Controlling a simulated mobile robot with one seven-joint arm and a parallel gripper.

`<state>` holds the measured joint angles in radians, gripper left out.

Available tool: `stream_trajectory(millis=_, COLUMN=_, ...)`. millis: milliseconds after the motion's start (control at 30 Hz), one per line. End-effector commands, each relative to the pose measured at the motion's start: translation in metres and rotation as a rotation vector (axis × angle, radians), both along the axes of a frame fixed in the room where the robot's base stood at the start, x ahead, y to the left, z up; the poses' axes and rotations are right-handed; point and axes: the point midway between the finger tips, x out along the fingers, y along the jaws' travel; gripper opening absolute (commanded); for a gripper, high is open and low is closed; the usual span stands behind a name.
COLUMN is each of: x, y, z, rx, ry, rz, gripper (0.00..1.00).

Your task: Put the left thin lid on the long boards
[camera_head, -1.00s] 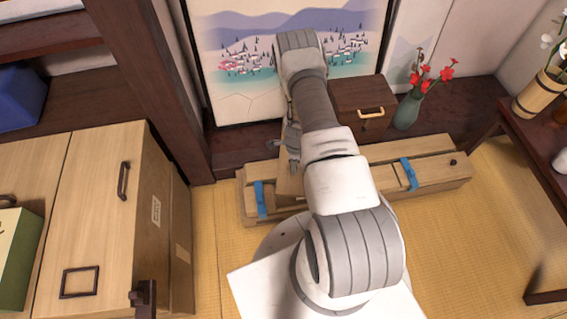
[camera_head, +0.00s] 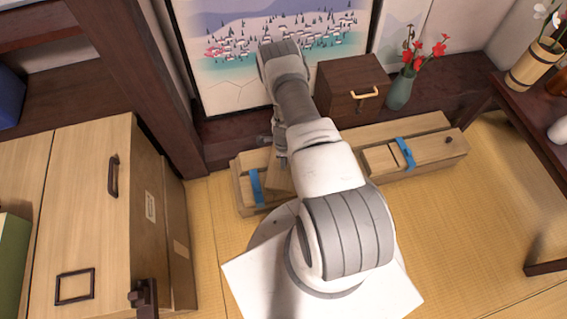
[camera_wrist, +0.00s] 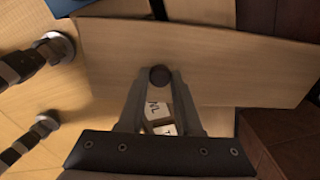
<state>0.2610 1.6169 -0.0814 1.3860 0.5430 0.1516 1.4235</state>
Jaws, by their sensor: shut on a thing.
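The thin lid (camera_wrist: 215,62) is a flat pale wooden board with a round dark knob. My gripper (camera_wrist: 160,78) is shut on that knob in the wrist view, with the lid spread out beyond the fingertips. In the head view, a small piece of a wooden panel (camera_head: 279,180), which looks like this lid, shows beside my arm, over the long boards. The long boards (camera_head: 435,151) are pale wood with blue bands, lying on the tatami. My arm hides their middle. I cannot tell whether the lid touches them.
Pale tiles with letters (camera_wrist: 160,118) show between my fingers, below the lid. A dark wooden box (camera_head: 350,85) and a green vase with red flowers (camera_head: 399,92) stand behind the boards. A wooden cabinet (camera_head: 85,210) is at left, a dark table (camera_head: 520,110) at right. Tatami is clear at front right.

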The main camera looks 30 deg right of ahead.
Motion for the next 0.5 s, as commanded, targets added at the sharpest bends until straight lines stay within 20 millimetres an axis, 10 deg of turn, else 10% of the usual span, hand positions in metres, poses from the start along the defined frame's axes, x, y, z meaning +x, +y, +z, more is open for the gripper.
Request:
stream_trajectory(millis=433, x=0.0004, y=-0.0003, z=-0.019, rx=-0.001, ry=-0.001, rz=0.001, gripper=0.0)
stream_trajectory(millis=467, x=0.0002, y=-0.0002, z=-0.0181, rx=0.0, ry=0.0, rz=0.001, gripper=0.37)
stream_trajectory(millis=500, x=0.0001, y=-0.0001, z=-0.0175, rx=0.0, ry=0.0, rz=0.001, gripper=0.44)
